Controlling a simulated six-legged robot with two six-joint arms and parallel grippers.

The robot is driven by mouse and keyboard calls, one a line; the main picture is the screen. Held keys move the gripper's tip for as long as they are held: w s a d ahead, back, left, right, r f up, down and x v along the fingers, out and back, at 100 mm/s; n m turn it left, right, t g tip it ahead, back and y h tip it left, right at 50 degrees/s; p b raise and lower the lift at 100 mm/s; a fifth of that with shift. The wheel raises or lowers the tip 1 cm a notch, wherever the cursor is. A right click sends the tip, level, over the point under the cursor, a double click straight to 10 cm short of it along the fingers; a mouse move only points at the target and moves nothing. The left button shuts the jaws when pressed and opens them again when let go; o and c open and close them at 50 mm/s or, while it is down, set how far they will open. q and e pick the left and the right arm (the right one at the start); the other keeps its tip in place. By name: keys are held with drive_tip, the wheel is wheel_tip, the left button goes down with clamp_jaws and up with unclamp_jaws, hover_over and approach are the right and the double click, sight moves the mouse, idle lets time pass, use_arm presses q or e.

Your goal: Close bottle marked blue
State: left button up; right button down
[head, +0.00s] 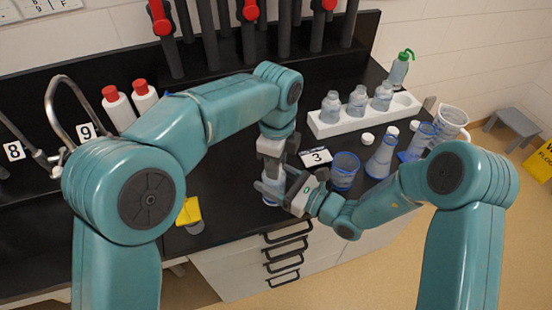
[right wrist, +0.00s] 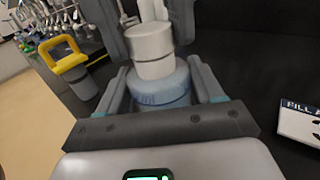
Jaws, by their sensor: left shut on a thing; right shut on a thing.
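A pale bluish bottle (head: 270,190) stands on the black bench near its front edge, partly hidden by my grippers. My right gripper (head: 290,190) reaches it from the right and is shut on its body (right wrist: 160,88), which shows between the fingers in the right wrist view. My left gripper (head: 271,165) comes down from above and is shut on a white cap (right wrist: 152,50) at the bottle's top. The cap appears in line with the body and touching it. I cannot tell how tightly it sits. No blue marking is clearly readable.
A white rack (head: 350,122) with several bottles stands at the back right, with a loose white cap (head: 368,138) before it. A card marked 3 (head: 317,157) and a blue-rimmed beaker (head: 345,172) are close right. A yellow-topped container (head: 190,212) stands left.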

use_arm(q)
drive_tip(key=m, duration=0.5)
drive_tip(key=shift+s+a+m, duration=0.1)
drive_tip(key=shift+a+m, duration=0.05)
drive_tip(key=shift+m, duration=0.15)
drive_tip(key=m, duration=0.2)
drive_tip(key=shift+m, duration=0.4)
drive_tip(key=m, duration=0.5)
drive_tip(key=shift+a+m, duration=0.2)
drive_tip(key=shift+m, duration=0.2)
drive_tip(key=o, duration=1)
drive_tip(key=shift+s+r, duration=0.1)
drive_tip(key=shift+r, duration=2.15)
